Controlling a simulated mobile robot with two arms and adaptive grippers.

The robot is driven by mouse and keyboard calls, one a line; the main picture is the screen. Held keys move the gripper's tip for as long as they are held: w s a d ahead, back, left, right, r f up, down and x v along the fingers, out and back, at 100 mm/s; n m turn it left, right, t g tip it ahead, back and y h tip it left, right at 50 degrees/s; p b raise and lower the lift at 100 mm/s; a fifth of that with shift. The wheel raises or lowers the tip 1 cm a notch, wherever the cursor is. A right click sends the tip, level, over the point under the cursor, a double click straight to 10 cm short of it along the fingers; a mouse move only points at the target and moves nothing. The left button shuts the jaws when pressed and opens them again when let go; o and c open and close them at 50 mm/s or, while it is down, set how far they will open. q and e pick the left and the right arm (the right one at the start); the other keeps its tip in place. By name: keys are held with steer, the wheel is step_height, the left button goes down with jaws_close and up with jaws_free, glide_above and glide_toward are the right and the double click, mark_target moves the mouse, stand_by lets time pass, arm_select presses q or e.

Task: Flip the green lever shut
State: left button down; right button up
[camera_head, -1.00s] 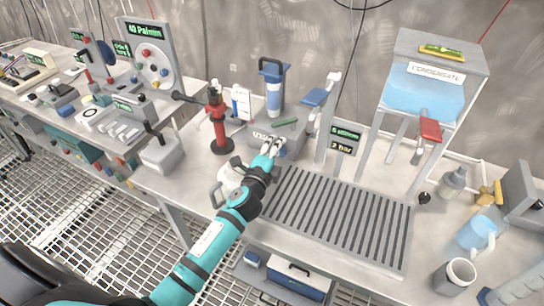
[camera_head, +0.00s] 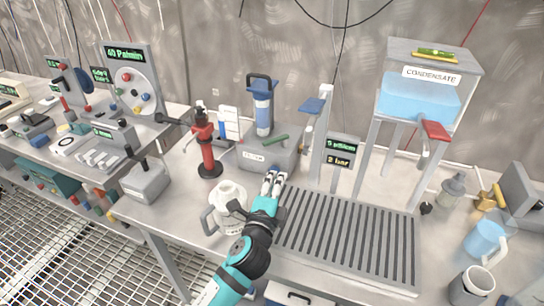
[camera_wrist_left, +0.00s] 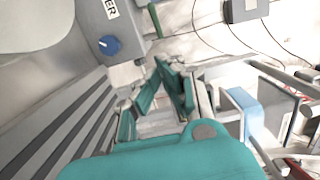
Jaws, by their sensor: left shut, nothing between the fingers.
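The green lever (camera_head: 275,140) lies at a slant across the top of a grey box (camera_head: 258,158) with a label on its front. In the wrist view, a thin green bar (camera_wrist_left: 155,20), probably the lever, shows beside a grey housing (camera_wrist_left: 108,15) with a blue knob (camera_wrist_left: 109,45). My left gripper (camera_head: 273,178) is just in front of the box, below the lever and apart from it. Its fingers are shut and empty; they also show in the wrist view (camera_wrist_left: 162,88). My right gripper is in neither view.
A white jug (camera_head: 229,200) stands just left of my left gripper. A red stand (camera_head: 208,150) and a blue filter canister (camera_head: 262,110) are behind. A slotted drain grate (camera_head: 345,235) is to the right. A condensate tank (camera_head: 418,98) stands farther right.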

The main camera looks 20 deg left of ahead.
arm_select(q)
steer(key=w, duration=0.3)
steer(key=w+a, duration=0.1)
steer(key=w, duration=0.2)
steer(key=w+a+p, duration=0.1)
steer(key=w, duration=0.2)
steer(key=shift+w+r, duration=0.1)
steer(key=shift+w, duration=0.2)
steer(key=shift+w+a, duration=0.55)
steer(key=shift+a, duration=0.1)
steer(key=shift+a, duration=0.5)
